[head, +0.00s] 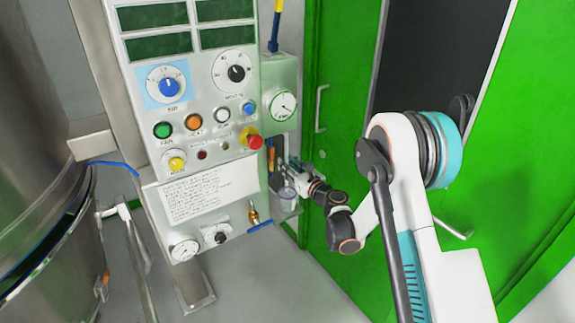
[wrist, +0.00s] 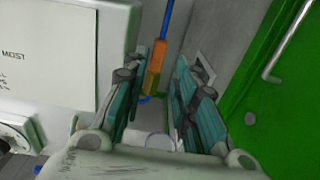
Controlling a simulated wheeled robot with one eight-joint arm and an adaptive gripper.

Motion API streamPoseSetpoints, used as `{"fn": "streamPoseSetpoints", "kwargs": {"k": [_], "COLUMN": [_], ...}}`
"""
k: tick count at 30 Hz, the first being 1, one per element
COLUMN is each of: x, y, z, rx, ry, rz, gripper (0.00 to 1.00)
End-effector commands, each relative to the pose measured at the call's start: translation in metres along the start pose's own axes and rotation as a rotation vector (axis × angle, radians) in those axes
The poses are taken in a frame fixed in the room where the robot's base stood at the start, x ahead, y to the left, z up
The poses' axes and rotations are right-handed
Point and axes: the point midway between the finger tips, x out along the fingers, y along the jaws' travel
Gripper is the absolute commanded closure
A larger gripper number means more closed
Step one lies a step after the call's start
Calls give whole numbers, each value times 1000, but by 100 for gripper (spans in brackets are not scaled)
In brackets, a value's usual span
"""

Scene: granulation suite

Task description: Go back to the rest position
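My gripper (head: 284,174) is at the right side of the control panel, in front of the narrow gap beside the green door. In the wrist view its two teal-padded fingers (wrist: 163,75) stand apart, with nothing seen clamped between them. A pale, clear cup-like thing (head: 287,192) sits just below the gripper in the head view. A whitish round shape shows low between the fingers in the wrist view; I cannot tell whether it is the same thing.
The control panel (head: 215,95) with knobs and buttons stands left of the gripper. A gauge box (head: 281,85) is above it. The green door (head: 335,60) with a handle is close on the right. An orange-and-yellow fitting (wrist: 155,65) on a blue line lies beyond the fingers. A steel vessel (head: 35,150) stands far left.

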Motion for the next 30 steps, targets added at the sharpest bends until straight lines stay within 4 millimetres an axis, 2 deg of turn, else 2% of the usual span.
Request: {"fn": "streamPoseSetpoints", "kwargs": {"k": [4,7,11,14,18,21,27,30], "x": [0,-4,-15,-31,-59,-84,-141,-173], "y": [-2,-10,-30,-48,-71,-84,-100,-104], "z": [4,24,71,112,160,188,228,240], "rx": [12,70,234,398,632,801,1139,1307], "ry": [-3,-18,-59,-102,-164,-210,-305,-355], "rz": [-6,-37,-118,-197,-302,-375,-516,-585], "gripper": [73,73,73,73,73,73,73,73]}}
